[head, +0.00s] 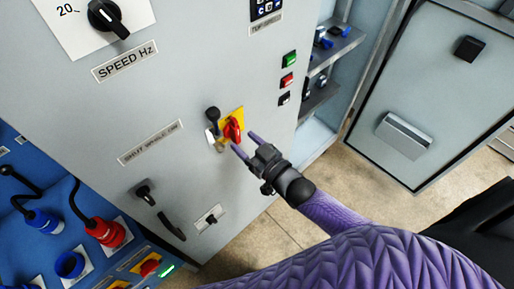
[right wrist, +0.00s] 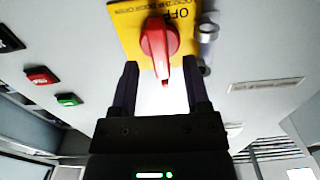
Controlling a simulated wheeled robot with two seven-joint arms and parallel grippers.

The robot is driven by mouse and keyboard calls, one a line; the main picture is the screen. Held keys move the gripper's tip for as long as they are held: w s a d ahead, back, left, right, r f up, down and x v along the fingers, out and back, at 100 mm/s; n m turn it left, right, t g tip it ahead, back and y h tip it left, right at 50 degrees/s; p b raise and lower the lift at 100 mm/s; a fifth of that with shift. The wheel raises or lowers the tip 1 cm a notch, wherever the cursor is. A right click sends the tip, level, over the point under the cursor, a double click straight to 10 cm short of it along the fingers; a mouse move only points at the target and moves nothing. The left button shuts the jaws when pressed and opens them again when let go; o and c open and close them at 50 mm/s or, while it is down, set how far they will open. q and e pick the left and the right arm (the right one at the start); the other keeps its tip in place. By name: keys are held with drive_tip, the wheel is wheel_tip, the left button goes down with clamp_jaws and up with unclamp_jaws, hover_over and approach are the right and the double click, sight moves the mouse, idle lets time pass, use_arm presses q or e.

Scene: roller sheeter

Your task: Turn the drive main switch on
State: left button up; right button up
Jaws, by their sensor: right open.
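The main switch is a red rotary handle (head: 233,130) on a yellow plate (head: 221,145) on the grey cabinet front. In the right wrist view the red handle (right wrist: 160,42) stands in front of the yellow plate (right wrist: 127,25), which shows the word OFF. My right gripper (head: 243,142) is open and faces the handle. In the right wrist view the fingertips of my right gripper (right wrist: 161,68) straddle the handle's lower tip, with clear space on both sides; I cannot tell the exact depth gap. My left gripper is not in view.
A black knob (head: 212,114) sits just left of the yellow plate. Green (head: 289,59) and red (head: 287,81) buttons are up to the right. A black door handle (head: 171,227) is lower left. A blue panel (head: 15,165) with plugs is at left. Open floor (head: 262,238) lies below right.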

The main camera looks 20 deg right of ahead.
drive_tip(key=v, duration=0.7)
drive_tip(key=shift+s, duration=0.3)
drive_tip(key=shift+d, duration=0.1)
drive_tip(key=s+d+f+g+h+b, duration=0.1)
drive_tip(key=s+f+g+h+b, duration=0.2)
drive_tip(key=f, duration=0.8)
drive_tip(key=s+d+f+m+g+b, duration=0.1)
drive_tip(key=s+f+g+b, duration=0.3)
drive_tip(key=f, duration=0.7)
drive_tip(key=s+d+f+g+h+b, duration=0.15)
drive_tip(key=s+f+b, duration=0.35)
drive_tip(key=f, duration=0.5)
drive_tip(key=s+f+g+h+b, duration=0.2)
drive_tip(key=s+f+g+b, duration=0.5)
drive_tip(key=s+f, duration=0.8)
drive_tip(key=shift+s+a+g, duration=0.45)
drive_tip(key=shift+s+a, duration=0.05)
drive_tip(key=shift+s, duration=0.5)
